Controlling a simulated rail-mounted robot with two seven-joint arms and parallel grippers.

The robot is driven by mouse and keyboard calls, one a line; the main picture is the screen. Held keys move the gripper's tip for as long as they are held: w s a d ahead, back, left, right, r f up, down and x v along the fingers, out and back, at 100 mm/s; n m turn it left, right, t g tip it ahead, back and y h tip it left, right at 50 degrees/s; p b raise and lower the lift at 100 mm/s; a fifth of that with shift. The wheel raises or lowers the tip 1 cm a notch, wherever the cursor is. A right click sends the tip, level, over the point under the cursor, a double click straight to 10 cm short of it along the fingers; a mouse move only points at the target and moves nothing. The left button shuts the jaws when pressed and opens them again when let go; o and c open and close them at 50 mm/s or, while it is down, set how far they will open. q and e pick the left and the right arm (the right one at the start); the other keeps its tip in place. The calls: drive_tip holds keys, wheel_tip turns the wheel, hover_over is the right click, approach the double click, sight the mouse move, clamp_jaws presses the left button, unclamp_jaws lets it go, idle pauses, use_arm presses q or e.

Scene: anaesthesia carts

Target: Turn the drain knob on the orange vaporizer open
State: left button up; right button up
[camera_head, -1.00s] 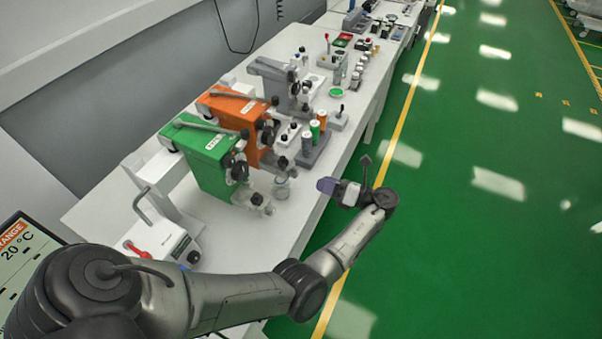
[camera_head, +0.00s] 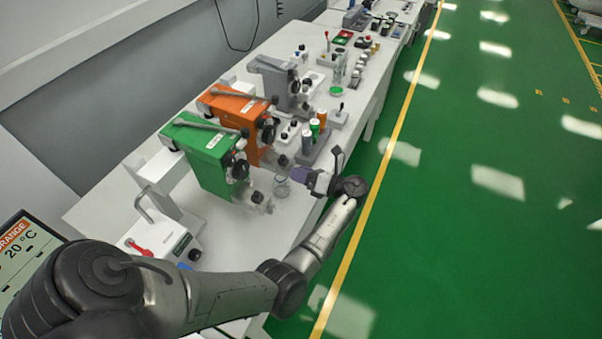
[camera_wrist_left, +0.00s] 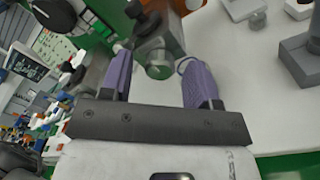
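The orange vaporizer (camera_head: 232,108) stands on the white bench behind the green vaporizer (camera_head: 203,155). A small black knob (camera_head: 282,160) shows low at its front, too small to tell its setting. My left gripper (camera_head: 300,176) is at the bench's right edge, in front of the vaporizers and to the right of the green one's drain fitting (camera_head: 257,198). In the left wrist view my left gripper (camera_wrist_left: 158,82) has its purple fingers apart, with nothing held. A metal fitting (camera_wrist_left: 158,62) with a black knob shows beyond the fingertips. My right gripper is not in view.
A glass cup (camera_head: 282,187) stands by the green vaporizer. A rack with green and orange bottles (camera_head: 315,145) is behind my gripper. A grey vaporizer (camera_head: 283,85) stands farther back. The green floor (camera_head: 450,220) right of the bench is clear.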

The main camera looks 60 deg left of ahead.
use_arm(q)
drive_tip(key=c, duration=0.9)
drive_tip(key=shift+r, duration=0.1)
drive_tip(key=shift+s+n+t+y+p, duration=0.2)
drive_tip(key=shift+n+p, duration=0.45)
drive_tip(key=shift+n, duration=3.85)
drive_tip(key=shift+w+n+t+y+p, duration=0.1)
drive_tip(key=shift+n+t+p, duration=0.35)
drive_tip(key=shift+n, duration=4.05)
